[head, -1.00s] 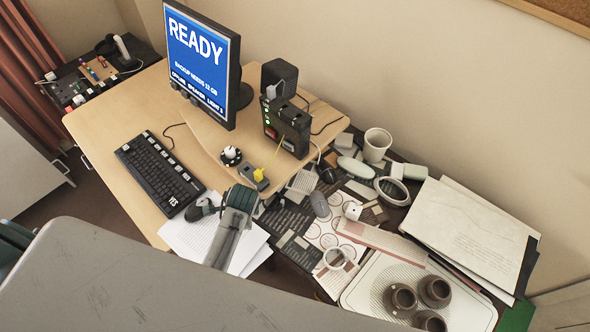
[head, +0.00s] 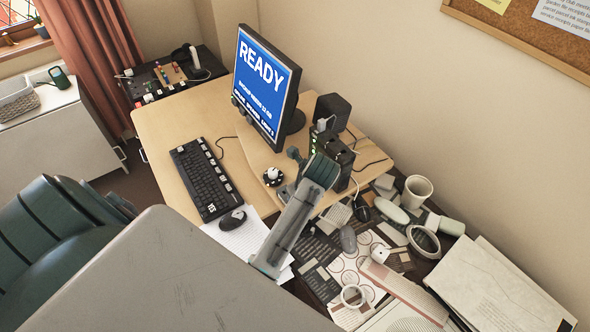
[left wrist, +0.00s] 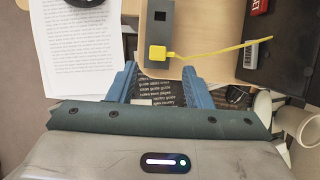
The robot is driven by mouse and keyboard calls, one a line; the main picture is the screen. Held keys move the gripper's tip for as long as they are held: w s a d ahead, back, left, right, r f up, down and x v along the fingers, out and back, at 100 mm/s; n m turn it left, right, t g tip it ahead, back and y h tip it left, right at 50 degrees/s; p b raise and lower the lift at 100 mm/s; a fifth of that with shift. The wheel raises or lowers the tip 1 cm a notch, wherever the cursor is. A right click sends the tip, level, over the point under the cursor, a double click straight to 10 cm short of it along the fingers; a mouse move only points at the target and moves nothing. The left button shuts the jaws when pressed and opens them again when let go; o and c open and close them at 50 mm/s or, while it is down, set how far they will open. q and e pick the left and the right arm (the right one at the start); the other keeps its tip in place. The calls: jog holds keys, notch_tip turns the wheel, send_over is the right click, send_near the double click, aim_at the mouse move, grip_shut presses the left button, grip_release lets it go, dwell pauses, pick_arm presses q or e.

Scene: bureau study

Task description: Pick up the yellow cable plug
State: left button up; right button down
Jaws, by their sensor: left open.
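The yellow cable plug (left wrist: 157,53) sits at the near end of a dark grey socket block (left wrist: 160,17) in the left wrist view. Its thin yellow cable runs off to the right. My left gripper (left wrist: 159,69) is open and empty, with its two blue fingers on either side of the plug's line. The plug shows just beyond the fingertips, between them in the picture; height above it is hard to tell. In the head view my left arm (head: 292,222) reaches over the desk edge and hides the plug. My right gripper is not in view.
The desk (head: 165,120) holds a keyboard (head: 203,180), a monitor (head: 266,80), a black box (head: 333,150) and a round knob (head: 272,176). A mouse (head: 232,220) lies on paper. A cluttered lower surface with a white mug (head: 416,191) is at the right.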

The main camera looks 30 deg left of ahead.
pick_arm(q)
jog(key=shift+x, duration=0.75)
jog(key=shift+a+f+p, duration=0.25)
jog(key=shift+a+p, duration=0.1)
jog(key=shift+p, duration=0.1)
jog(key=p+x, duration=0.1)
jog(key=x, duration=0.2)
jog(key=shift+a+f+p, duration=0.15)
jog(key=shift+f+p, duration=0.1)
jog(key=shift+p, duration=0.05)
jog(key=shift+a+f, duration=0.15)
jog(key=shift+f, duration=0.3)
grip_shut()
